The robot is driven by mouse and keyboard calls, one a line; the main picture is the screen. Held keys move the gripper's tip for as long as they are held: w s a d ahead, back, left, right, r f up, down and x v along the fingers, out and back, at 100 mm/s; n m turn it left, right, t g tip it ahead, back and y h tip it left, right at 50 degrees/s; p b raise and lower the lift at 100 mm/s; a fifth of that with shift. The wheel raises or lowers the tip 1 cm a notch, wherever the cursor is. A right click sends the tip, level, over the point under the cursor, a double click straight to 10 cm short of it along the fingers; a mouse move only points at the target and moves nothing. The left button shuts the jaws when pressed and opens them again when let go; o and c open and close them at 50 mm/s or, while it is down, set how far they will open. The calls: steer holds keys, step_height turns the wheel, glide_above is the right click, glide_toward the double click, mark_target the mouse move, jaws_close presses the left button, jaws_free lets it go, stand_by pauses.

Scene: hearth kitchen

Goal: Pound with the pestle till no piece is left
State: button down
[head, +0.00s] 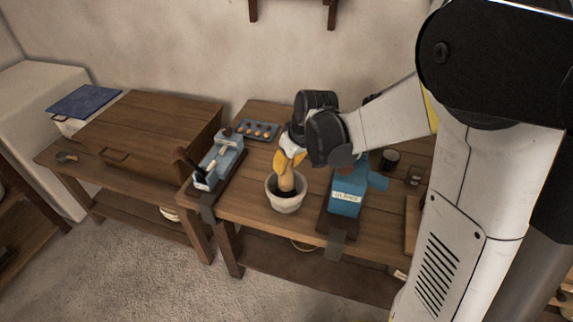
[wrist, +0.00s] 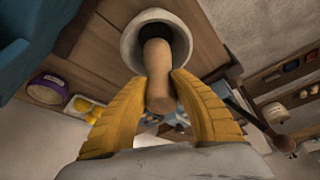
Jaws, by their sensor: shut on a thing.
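The pale mortar (head: 286,202) stands upright on the wooden table, its inside dark in the head view. It also shows at the top of the wrist view (wrist: 129,48). My gripper (head: 290,163) is above the mortar with its yellow fingers shut on the wooden pestle (head: 287,184). In the wrist view the two fingers (wrist: 160,92) press on either side of the pestle (wrist: 158,66), whose far end is inside the mortar. The pestle hides much of the inside, so I cannot tell whether pieces lie there.
A blue device (head: 219,163) stands left of the mortar, and a blue labelled machine (head: 347,194) stands close on its right. A tray with orange pieces (head: 258,130) lies behind. A wooden chest (head: 150,128) sits on the left table.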

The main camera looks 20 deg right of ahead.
steer(key=shift+r+p, duration=2.7)
steer(key=shift+r, duration=0.9)
steer(key=shift+f, duration=0.1)
